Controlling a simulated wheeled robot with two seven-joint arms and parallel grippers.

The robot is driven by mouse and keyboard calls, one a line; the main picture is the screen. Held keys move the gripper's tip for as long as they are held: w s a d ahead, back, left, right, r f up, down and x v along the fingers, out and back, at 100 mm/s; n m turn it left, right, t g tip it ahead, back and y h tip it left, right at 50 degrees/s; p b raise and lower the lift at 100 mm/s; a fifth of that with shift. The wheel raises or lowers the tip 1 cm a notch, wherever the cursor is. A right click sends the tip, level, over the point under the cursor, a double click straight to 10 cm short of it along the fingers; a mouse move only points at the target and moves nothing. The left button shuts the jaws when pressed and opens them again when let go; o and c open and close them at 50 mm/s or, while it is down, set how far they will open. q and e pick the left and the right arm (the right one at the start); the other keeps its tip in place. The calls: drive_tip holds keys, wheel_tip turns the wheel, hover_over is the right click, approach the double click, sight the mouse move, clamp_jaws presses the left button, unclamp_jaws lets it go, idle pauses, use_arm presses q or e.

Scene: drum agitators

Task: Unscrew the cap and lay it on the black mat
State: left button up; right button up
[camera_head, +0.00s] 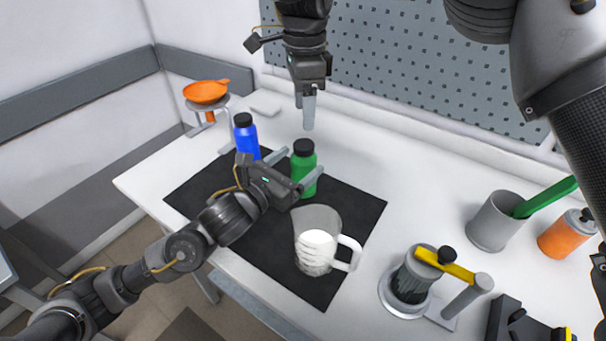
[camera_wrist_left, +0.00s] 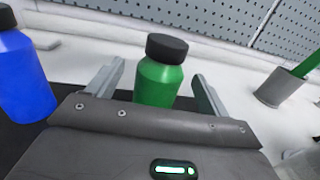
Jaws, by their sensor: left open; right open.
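A green bottle (camera_head: 305,172) with a black cap (camera_head: 303,147) stands upright on the black mat (camera_head: 362,206). A blue bottle (camera_head: 246,140), also black-capped, stands near the mat's far left edge. My left gripper (camera_head: 294,168) is open, low over the mat, with its fingers on either side of the green bottle. In the left wrist view the green bottle (camera_wrist_left: 157,86) stands between the fingers, with gaps showing on both sides; its cap (camera_wrist_left: 167,48) is above them. My right gripper (camera_head: 308,112) is open and empty, above and behind the green bottle; its fingers overlap in view.
A clear jug (camera_head: 316,225) with white contents stands on the mat's right part. An orange dish (camera_head: 205,91) on a stand is at the far left. A grey cup (camera_head: 494,222), orange bottle (camera_head: 564,236) and yellow-handled device (camera_head: 412,280) stand right. The mat's front left is clear.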

use_arm(q)
drive_tip(key=shift+x, duration=0.9)
use_arm(e)
drive_tip(key=shift+s, duration=0.15)
use_arm(q)
drive_tip(key=shift+w+d, duration=0.25)
drive_tip(key=shift+c, duration=0.2)
